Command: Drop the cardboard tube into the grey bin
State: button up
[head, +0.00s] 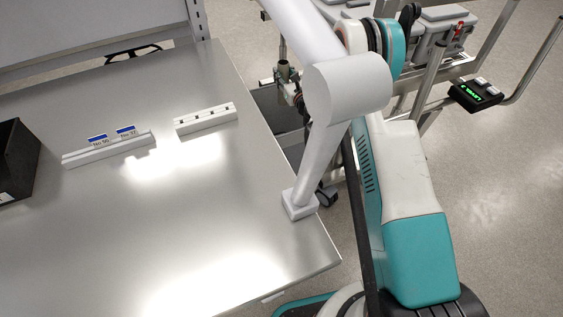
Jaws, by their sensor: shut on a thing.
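My gripper (287,83) shows in the head view just left of a thick pale jointed arm, beyond the table's right edge. It is shut on the cardboard tube (284,71), a small brownish-grey cylinder that stands roughly upright. The fingers are small and partly hidden, so the exact grip is hard to see. The grey bin (268,101) is below my gripper, beside the table's edge. Its right part is hidden behind the pale arm. The tube appears above the bin, but I cannot tell the height between them.
The pale jointed arm (347,88) stands on the metal table (100,230) at its right corner and blocks part of the view. Two white holders (206,118) and a black box (14,160) are on the table. A metal-framed cart (430,85) stands at the back right.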

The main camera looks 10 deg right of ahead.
aim_at(286, 66)
jog(key=shift+f+b, duration=1)
jog(key=shift+f, duration=1.7)
jog(key=o, duration=0.9)
jog(key=shift+o, duration=0.2)
notch_tip(286, 66, up, 10)
jog(key=shift+r, duration=0.1)
